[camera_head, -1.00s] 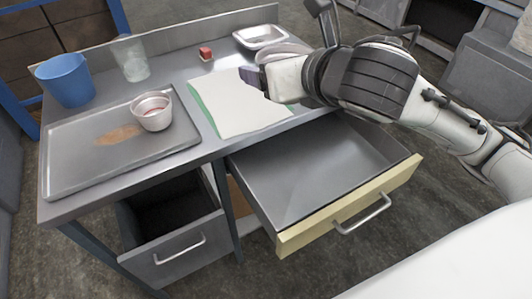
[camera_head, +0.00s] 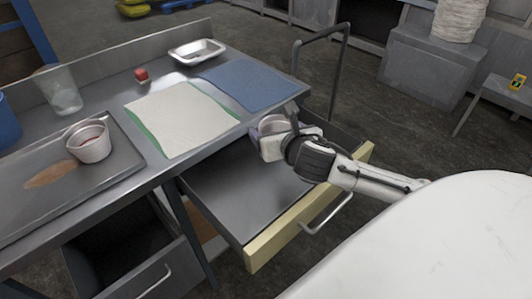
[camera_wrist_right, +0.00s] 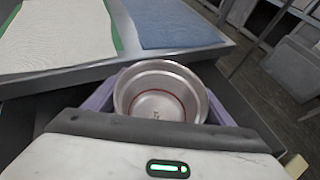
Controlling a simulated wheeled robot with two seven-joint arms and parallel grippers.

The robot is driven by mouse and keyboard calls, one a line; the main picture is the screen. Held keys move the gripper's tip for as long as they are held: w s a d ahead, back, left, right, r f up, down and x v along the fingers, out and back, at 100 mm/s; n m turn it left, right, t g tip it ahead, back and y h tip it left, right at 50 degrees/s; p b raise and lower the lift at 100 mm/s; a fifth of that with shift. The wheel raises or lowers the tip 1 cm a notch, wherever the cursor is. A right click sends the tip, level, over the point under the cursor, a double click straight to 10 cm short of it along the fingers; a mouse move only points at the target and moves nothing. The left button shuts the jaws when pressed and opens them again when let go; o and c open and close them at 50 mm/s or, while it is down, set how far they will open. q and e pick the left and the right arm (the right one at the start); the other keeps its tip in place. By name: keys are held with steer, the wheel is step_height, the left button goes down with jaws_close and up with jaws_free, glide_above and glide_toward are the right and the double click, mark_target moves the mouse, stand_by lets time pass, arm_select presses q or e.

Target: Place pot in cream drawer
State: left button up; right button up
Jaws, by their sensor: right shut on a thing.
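My right gripper (camera_head: 278,135) is shut on a round metal pot (camera_head: 271,124), over the far right part of the open cream drawer (camera_head: 262,253). In the right wrist view, the pot (camera_wrist_right: 160,90) sits upright between the purple fingers (camera_wrist_right: 101,98), with a reddish ring inside its base. I cannot tell whether the pot touches the drawer's floor. The drawer has a cream front, a metal handle and a bare grey inside. My left gripper is not in view.
A similar small pot (camera_head: 88,141) stands on a grey tray (camera_head: 120,160) at the left. A white-green cloth (camera_head: 180,115), blue cloth (camera_head: 245,85), red block (camera_head: 141,74), metal dish (camera_head: 197,50) and glass (camera_head: 60,90) lie on the table. A grey drawer (camera_head: 125,270) is open below.

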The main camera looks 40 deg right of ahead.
step_height(320, 180, down, 8)
steer(key=shift+f+b, duration=0.25)
steer(key=shift+b, duration=0.5)
steer(key=w, duration=0.1)
steer(key=w+d, duration=0.1)
steer(key=w, duration=0.1)
steer(key=shift+d, duration=0.1)
steer(key=shift+w+d+f, duration=0.1)
steer(key=shift+w+f, duration=0.3)
steer(key=shift+f, duration=0.2)
steer(key=shift+f, duration=0.1)
steer(key=shift+f, duration=0.15)
steer(key=o, duration=1.1)
